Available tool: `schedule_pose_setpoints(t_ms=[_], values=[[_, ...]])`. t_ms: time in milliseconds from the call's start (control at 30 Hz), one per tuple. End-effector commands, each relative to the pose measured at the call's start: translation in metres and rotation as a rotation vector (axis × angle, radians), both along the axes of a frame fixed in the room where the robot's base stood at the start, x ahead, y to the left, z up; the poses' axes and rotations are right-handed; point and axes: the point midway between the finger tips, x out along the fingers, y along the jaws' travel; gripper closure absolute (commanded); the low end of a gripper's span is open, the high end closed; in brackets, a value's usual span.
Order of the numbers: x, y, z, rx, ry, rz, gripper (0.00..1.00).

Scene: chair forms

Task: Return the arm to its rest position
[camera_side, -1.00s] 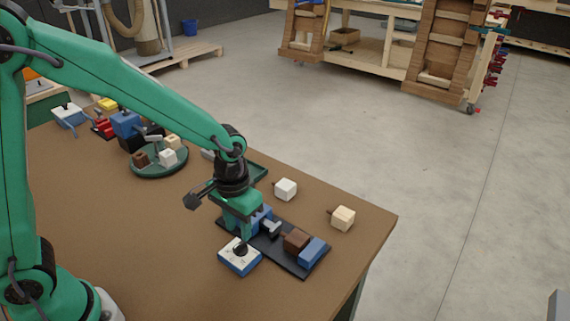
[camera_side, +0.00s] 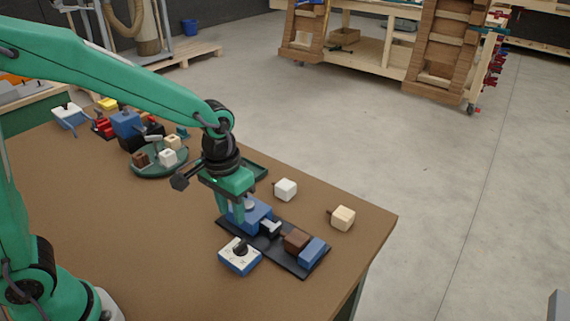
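My gripper (camera_side: 226,216) hangs with its fingers pointing down, above and behind the left end of a black-based vise (camera_side: 302,270). The vise has blue jaws, and a brown block (camera_side: 296,239) sits between them. A small white and blue box with a black knob (camera_side: 239,258) stands on the table in front of the vise. My gripper is apart from the box. I see nothing clearly held, and the spacing of the fingers is too small to judge.
A white cube (camera_side: 286,189) and a tan cube (camera_side: 342,218) lie near the table's right edge. A round green tray (camera_side: 150,174) holds several small cubes. Blue and red tools (camera_side: 125,123) stand behind it. The brown tabletop (camera_side: 110,220) is clear at front left.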

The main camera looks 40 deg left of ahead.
Motion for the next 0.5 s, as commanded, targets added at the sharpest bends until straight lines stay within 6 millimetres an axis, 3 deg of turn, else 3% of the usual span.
schedule_pose_setpoints(t_ms=[500], values=[[-0.043,0.052,0.074,-0.028,-0.200,0.004,0.68]])
